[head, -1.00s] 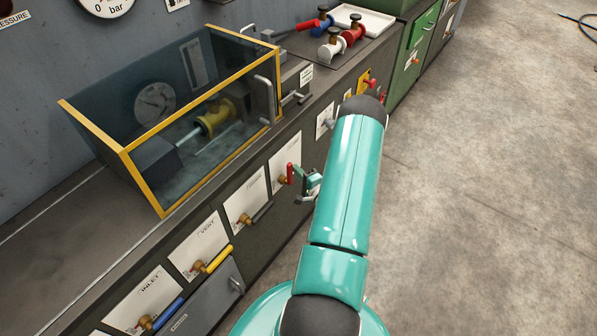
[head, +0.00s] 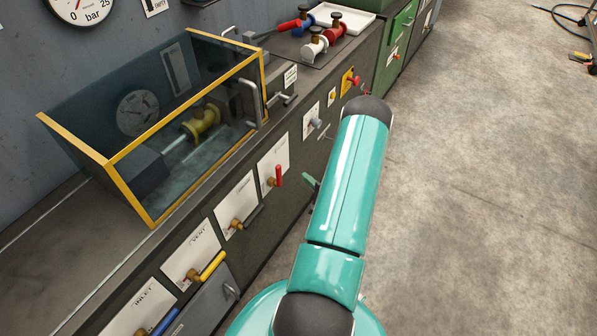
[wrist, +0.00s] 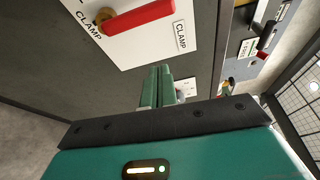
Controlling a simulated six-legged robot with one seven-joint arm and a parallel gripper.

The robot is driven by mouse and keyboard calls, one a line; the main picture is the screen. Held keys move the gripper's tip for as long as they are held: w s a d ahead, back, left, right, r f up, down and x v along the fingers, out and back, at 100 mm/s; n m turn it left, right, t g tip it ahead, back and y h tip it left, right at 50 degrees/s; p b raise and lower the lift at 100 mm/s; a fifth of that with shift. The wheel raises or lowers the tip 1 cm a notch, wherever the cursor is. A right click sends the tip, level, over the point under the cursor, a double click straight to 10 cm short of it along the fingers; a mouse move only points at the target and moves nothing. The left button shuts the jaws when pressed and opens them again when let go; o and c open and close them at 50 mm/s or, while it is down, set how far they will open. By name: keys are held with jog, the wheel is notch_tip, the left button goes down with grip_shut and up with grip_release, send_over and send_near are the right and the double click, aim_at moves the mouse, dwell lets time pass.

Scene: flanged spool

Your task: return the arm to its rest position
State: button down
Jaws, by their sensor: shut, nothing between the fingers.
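My teal arm (head: 348,185) reaches forward over the floor beside the bench front. My gripper (wrist: 158,88) shows in the wrist view with its two green fingers together and nothing between them. In the head view only a small green part of my gripper (head: 310,184) shows past the arm's left edge; the rest is hidden behind the arm. The red clamp handle (head: 279,175) stands upright on its white panel, left of my gripper and apart from it. In the wrist view the red handle (wrist: 140,17) is above the fingers.
The bench front carries several valve handles, including a yellow one (head: 212,264) and a blue one (head: 165,322). A yellow-framed clear guard (head: 130,160) encloses a yellow flanged spool (head: 202,121). Small valves and a white tray (head: 343,17) are behind.

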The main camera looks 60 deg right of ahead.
jog(key=shift+v, duration=1)
